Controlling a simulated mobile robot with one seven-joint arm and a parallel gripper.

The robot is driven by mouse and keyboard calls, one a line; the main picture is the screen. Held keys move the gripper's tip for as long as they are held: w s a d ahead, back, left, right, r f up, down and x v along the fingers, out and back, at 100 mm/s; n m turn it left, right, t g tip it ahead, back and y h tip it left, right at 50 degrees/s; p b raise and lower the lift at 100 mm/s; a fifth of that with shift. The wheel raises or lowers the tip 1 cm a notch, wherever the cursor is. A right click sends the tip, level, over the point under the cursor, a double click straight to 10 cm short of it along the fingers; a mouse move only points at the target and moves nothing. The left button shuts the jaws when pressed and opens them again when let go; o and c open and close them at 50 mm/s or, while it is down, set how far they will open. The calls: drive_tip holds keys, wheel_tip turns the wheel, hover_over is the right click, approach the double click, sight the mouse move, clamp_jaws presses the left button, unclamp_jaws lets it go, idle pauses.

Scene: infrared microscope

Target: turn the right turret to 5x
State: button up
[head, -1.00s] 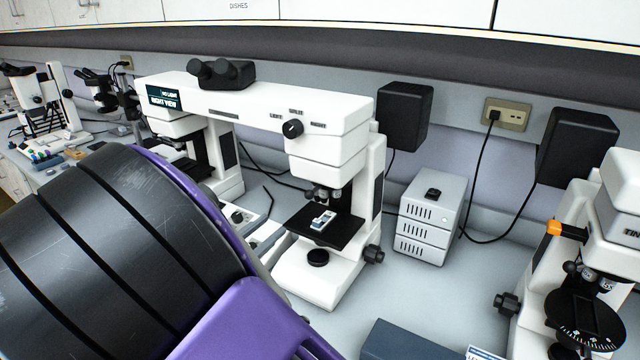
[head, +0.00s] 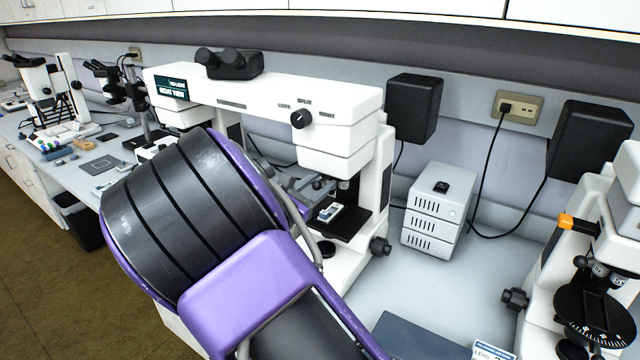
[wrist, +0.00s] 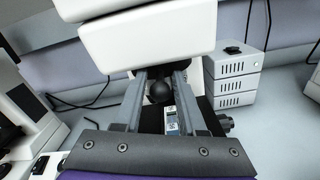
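The right turret (wrist: 158,90) shows in the wrist view as a dark round part under the white right head of the comparison microscope (head: 335,135). My gripper (wrist: 160,98) is open. Its two grey fingers stand apart, one on each side of the turret in the wrist view. I cannot tell whether they touch it. In the head view my gripper (head: 322,185) reaches under the right head from the left, partly hidden by my arm. The black stage (head: 352,226) below carries a small light slide (head: 330,212). No magnification marking on the turret is readable.
A white stacked box unit (head: 435,212) stands right of the microscope. Another microscope (head: 595,305) with a round black stage is at the far right. A dark blue box (head: 410,338) lies at the front.

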clamp_jaws()
idle(1.4)
